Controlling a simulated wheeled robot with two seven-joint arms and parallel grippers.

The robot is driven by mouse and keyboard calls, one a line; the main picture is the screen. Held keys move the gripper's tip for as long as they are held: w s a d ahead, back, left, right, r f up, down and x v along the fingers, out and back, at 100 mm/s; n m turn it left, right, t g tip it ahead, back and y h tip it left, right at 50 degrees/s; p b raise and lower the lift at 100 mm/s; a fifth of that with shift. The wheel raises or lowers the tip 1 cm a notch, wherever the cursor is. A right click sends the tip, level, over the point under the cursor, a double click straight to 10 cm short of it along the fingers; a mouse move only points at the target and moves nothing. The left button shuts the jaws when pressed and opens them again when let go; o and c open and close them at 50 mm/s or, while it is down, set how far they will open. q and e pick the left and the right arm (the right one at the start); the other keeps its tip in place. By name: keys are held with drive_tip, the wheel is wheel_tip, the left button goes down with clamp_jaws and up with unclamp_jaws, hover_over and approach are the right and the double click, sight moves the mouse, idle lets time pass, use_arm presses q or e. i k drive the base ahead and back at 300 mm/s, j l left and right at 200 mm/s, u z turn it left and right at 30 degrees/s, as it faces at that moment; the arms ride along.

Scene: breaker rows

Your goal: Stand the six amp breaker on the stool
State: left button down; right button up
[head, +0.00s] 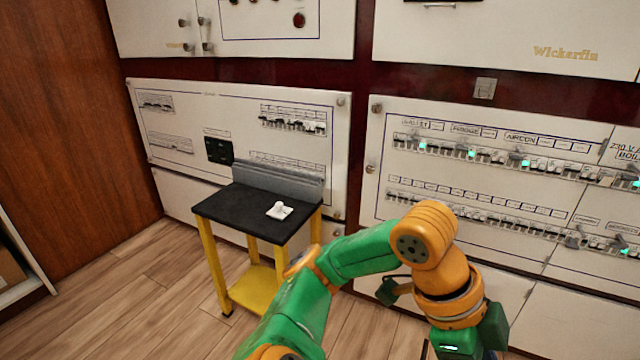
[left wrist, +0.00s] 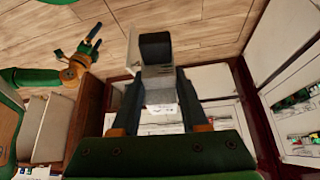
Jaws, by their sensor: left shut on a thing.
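The stool (head: 240,212) has a black top, a grey raised back and yellow legs, and stands left of centre in the head view. A small white piece (head: 280,210) with a raised part lies on its top.
A white panel (head: 500,165) with two breaker rows and green lights is at right. Another panel (head: 180,125) stands behind the stool. Wooden floor (head: 130,275) is free left of the stool. A brown wooden wall (head: 60,130) is at far left.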

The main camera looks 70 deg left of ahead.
sight(221, 201)
drive_tip(key=j+u, duration=0.4)
drive_tip(key=j, duration=0.3)
drive_tip(key=j+u, duration=0.4)
drive_tip(key=j, duration=0.3)
drive_tip(key=i+j+u, duration=0.1)
drive_tip(key=j+u, duration=0.3)
drive_tip(key=j, duration=0.3)
